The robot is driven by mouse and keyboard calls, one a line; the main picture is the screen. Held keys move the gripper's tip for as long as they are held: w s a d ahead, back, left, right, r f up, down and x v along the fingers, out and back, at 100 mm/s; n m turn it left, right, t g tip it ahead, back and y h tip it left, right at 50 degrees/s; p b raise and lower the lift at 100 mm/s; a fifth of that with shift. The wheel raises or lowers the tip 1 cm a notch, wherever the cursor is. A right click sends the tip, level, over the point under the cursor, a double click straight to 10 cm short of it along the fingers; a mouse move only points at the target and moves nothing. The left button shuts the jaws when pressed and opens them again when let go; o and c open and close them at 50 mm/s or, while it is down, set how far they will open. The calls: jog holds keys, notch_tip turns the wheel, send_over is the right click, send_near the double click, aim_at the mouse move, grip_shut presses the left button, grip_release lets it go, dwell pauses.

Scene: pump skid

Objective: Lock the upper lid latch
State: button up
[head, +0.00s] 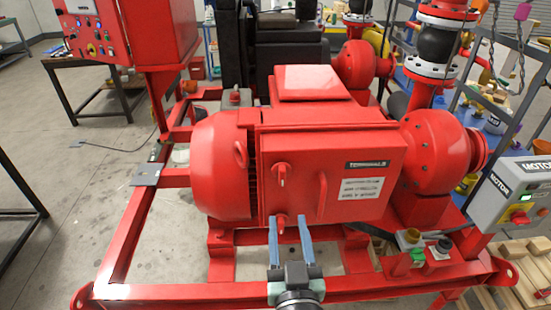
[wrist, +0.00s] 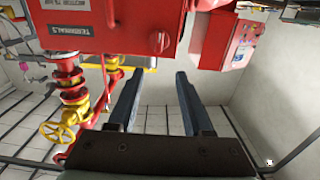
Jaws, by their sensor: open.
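The red terminal box lid (head: 350,190) faces me and carries a black TERMINALS label. The upper lid latch (head: 281,171) is a small red knob with a short lever pointing downward near the lid's left edge. It also shows in the upside-down wrist view (wrist: 160,42), above the gap between my fingers. The lower latch (head: 281,221) sits below it and appears between my fingertips in the head view. My gripper (head: 289,220) is open and empty, in front of the lid's lower left, below the upper latch. Whether it touches anything cannot be told.
A red handle (head: 322,197) stands on the lid right of the latches. The red motor body (head: 220,165) bulges at left. The skid's front rail (head: 180,291) runs below. A grey MOTOR switch box (head: 515,195) is at right. Open floor (head: 165,240) shows inside the frame at left.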

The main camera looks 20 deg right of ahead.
aim_at(283, 175)
jog(key=p+x, duration=0.2)
jog(key=x, duration=1)
jog(key=shift+w+d+f+p, duration=0.1)
jog(key=shift+w+d+p, duration=0.15)
jog(key=shift+w+p, duration=0.1)
grip_shut()
